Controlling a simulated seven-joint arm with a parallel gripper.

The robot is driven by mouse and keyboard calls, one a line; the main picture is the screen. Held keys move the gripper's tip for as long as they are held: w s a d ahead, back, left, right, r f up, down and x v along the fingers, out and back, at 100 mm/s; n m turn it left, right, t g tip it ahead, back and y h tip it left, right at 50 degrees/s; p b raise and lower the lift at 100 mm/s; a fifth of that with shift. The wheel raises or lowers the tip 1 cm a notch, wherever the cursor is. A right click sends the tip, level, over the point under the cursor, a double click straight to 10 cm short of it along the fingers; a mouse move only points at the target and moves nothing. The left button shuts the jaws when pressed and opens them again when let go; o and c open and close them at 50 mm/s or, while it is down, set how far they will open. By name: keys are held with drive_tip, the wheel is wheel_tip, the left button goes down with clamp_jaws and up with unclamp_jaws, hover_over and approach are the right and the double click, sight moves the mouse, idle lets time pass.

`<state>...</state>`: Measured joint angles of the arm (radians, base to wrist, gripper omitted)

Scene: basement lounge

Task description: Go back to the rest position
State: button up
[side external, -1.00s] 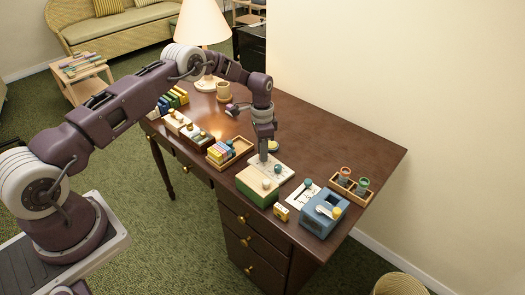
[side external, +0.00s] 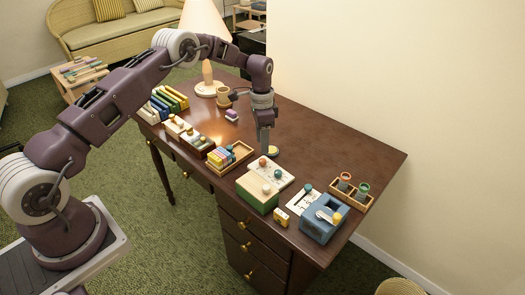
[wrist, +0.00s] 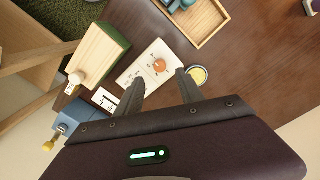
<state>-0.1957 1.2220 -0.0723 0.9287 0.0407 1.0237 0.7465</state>
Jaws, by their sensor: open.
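My gripper (side external: 266,150) hangs pointing down over the brown desk (side external: 330,130), just behind the white card (side external: 282,172) with an orange knob. In the wrist view my gripper (wrist: 158,80) has its two fingers spread apart, with nothing between them. The orange knob (wrist: 159,65) on the card shows beyond the fingertips, and a round yellow-topped piece (wrist: 197,75) lies close beside the right finger. The gap between fingertips and desk is hard to judge.
A green-sided wooden box (side external: 258,195) and a blue box (side external: 322,220) stand near the front edge. A rack (side external: 360,200) stands right. The desk's right-rear part is clear.

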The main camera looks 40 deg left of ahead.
drive_tip(key=shift+r, duration=0.3)
drive_tip(key=shift+r, duration=0.1)
drive_tip(key=s+d+r+n+t, duration=0.15)
drive_tip(key=s+r, duration=0.25)
drive_tip(key=r, duration=0.5)
drive_tip(key=s+d+r+t, duration=0.1)
drive_tip(key=s+d+r, duration=0.1)
drive_tip(key=s+r, duration=0.5)
drive_tip(key=s+d+r+n+t, duration=0.1)
drive_tip(key=s+d+r, duration=0.1)
drive_tip(key=r, duration=0.9)
drive_tip(key=s+d+r+n, duration=0.15)
drive_tip(key=s+r, duration=0.35)
drive_tip(key=s, duration=0.6)
drive_tip(key=s+d+f+n+t, duration=0.1)
drive_tip(key=s+f+n+t, duration=0.1)
drive_tip(key=s, duration=1.3)
drive_tip(key=shift+d+f+n+y, duration=0.15)
drive_tip(key=shift+f+n+y, duration=0.2)
drive_tip(key=shift+f, duration=0.35)
drive_tip(key=shift+t, duration=0.25)
